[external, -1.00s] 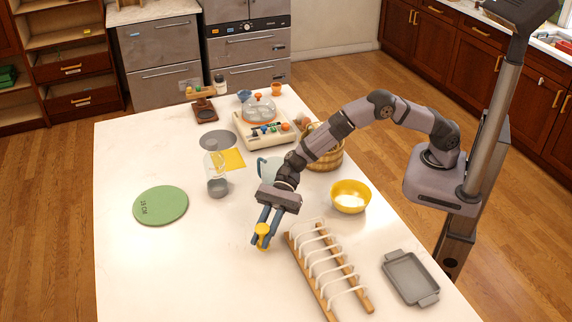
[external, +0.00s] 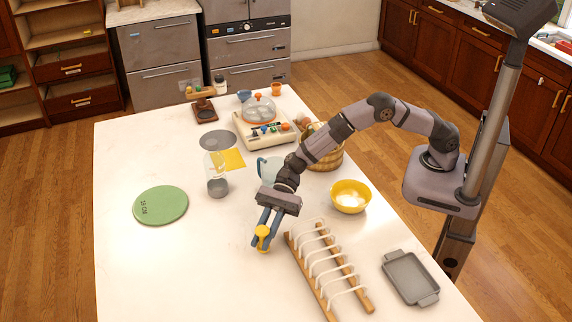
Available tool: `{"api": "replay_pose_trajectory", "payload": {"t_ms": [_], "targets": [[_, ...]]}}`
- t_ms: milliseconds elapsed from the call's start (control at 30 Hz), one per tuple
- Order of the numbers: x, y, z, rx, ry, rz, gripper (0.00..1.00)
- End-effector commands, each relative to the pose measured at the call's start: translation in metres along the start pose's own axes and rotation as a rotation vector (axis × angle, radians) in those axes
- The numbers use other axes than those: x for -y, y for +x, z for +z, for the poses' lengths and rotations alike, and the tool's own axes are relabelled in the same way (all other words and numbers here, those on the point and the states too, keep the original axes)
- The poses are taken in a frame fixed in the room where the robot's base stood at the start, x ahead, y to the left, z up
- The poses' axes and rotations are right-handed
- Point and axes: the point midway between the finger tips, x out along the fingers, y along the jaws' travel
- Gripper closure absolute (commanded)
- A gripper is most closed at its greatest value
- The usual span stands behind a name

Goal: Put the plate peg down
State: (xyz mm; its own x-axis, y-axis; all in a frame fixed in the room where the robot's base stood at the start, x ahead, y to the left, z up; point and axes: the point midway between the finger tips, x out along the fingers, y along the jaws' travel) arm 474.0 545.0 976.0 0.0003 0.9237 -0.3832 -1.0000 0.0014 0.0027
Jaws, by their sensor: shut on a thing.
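My gripper (external: 262,241) is shut on a small yellow peg (external: 263,232), whose wide round top shows between the blue fingers. The gripper points down at the white table, just left of the rack's far end. I cannot tell whether the peg touches the table. A wooden plate rack (external: 358,290) with several white wire loops stands just right of the gripper, apart from it.
A yellow bowl (external: 351,205) and a grey tray (external: 411,278) are on the right. A green round board (external: 160,205) lies at the left, with a glass bottle (external: 218,187) beyond it. The table's front left is clear.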

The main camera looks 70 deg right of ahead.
Motion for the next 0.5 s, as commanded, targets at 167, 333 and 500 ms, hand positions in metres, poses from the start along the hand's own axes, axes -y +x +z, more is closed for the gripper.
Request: {"api": "replay_pose_trajectory", "payload": {"t_ms": [167, 333, 500], "targets": [[0.0000, 0.0013, -0.0030, 0.000, 0.000, 0.000, 1.00], [0.0000, 0.0022, -0.0053, 0.000, 0.000, 0.000, 1.00], [0.0000, 0.0018, -0.0046, 0.000, 0.000, 0.000, 0.61]]}}
